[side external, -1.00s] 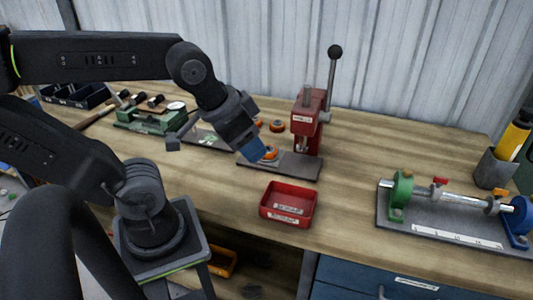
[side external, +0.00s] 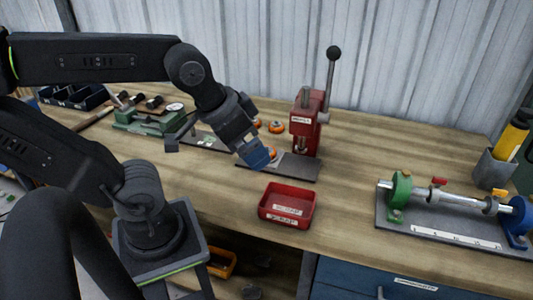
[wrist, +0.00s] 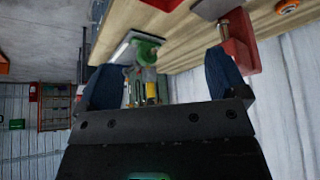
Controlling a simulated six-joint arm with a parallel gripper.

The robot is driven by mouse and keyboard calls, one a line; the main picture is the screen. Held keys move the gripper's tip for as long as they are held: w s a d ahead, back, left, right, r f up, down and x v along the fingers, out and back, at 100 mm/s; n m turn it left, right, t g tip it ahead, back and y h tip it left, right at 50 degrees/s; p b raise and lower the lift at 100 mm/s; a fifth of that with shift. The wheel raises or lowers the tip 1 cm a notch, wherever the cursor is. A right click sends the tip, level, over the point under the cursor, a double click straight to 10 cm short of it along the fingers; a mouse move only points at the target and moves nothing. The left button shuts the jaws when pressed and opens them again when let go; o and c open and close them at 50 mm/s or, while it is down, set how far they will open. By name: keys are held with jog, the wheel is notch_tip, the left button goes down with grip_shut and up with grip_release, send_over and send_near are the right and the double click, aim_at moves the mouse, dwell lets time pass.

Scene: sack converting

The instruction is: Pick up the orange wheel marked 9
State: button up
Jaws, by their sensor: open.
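Several small orange wheels show in the side external view. One orange wheel (side external: 272,152) is on the dark plate, just behind and partly hidden by my gripper's blue fingers. Two more, a left orange wheel (side external: 257,122) and a right orange wheel (side external: 277,126), lie on the bench farther back, the left one partly covered by my wrist. No number is readable on any of them. My gripper (side external: 256,160) is tilted down above the plate's left part. In the wrist view my gripper (wrist: 163,72) is open, with nothing between its fingers; an orange wheel (wrist: 287,6) shows at the top right.
A red lever press (side external: 307,125) stands on the right of the dark plate (side external: 300,167). A red bin (side external: 287,204) sits in front. A shaft fixture (side external: 450,220) is at the right. Bare bench lies between the press and the fixture.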

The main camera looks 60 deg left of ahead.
jog(key=shift+r, duration=0.15)
notch_tip(320, 180, up, 5)
jog(key=n+g, duration=0.6)
jog(key=n, duration=1.2)
send_over(267, 148)
jog(key=f, duration=1.3)
jog(key=d+f, duration=0.1)
jog(key=f, duration=0.6)
jog(key=shift+s+f, duration=0.1)
jog(key=shift+s, duration=0.1)
jog(key=shift+a+f, duration=0.1)
jog(key=shift+f, duration=2.9)
